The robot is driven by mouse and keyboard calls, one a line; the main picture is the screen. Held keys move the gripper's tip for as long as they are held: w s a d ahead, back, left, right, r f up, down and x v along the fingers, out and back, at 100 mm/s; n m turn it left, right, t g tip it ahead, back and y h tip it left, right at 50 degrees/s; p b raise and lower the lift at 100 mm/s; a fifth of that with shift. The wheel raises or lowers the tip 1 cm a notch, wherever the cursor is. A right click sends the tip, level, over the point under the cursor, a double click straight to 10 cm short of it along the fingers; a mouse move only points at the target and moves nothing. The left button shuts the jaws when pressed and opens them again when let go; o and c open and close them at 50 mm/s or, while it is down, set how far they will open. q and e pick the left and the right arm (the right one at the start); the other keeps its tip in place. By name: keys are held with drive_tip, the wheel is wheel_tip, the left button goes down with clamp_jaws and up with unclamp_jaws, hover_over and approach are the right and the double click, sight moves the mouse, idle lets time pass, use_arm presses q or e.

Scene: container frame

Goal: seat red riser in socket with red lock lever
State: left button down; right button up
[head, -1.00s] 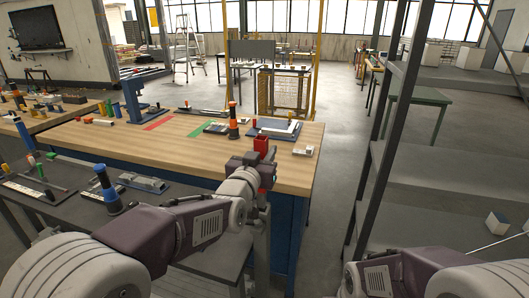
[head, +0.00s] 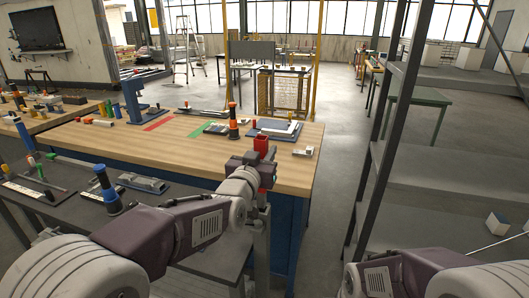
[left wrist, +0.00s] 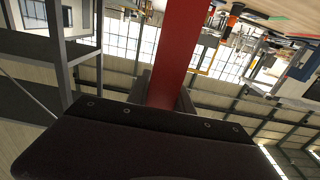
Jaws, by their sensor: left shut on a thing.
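The red riser (head: 261,144) is held upright by my left gripper (head: 260,158) above the near right part of the wooden bench. In the left wrist view the riser (left wrist: 181,45) is a long red bar running up from between the dark fingers (left wrist: 168,92). The gripper is shut on it. Its lower end is hidden by the gripper in the head view. I cannot make out a socket with a red lock lever. A blue plate with a white frame (head: 276,129) lies on the bench just behind the riser. My right gripper is out of view.
An orange-and-dark post (head: 233,124) stands near the blue plate. A small white block (head: 303,151) lies by the bench's right edge. A blue press (head: 134,103) stands at the left. A dark lower table (head: 150,205) holds several parts. The bench's front middle (head: 175,148) is clear.

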use_arm(q)
drive_tip(key=shift+b, duration=0.35)
idle(0.5)
drive_tip(key=shift+f, duration=0.1)
drive_tip(key=shift+f+b, duration=0.35)
drive_tip(key=shift+b, duration=0.05)
wheel_tip(320, 180, down, 6)
drive_tip(key=b, duration=0.6)
drive_tip(key=shift+f, duration=0.2)
idle(1.6)
drive_tip(key=c, duration=1.1)
unclamp_jaws()
drive_tip(key=shift+o, duration=0.2)
drive_tip(key=v, duration=0.9)
drive_tip(key=shift+b, duration=0.4)
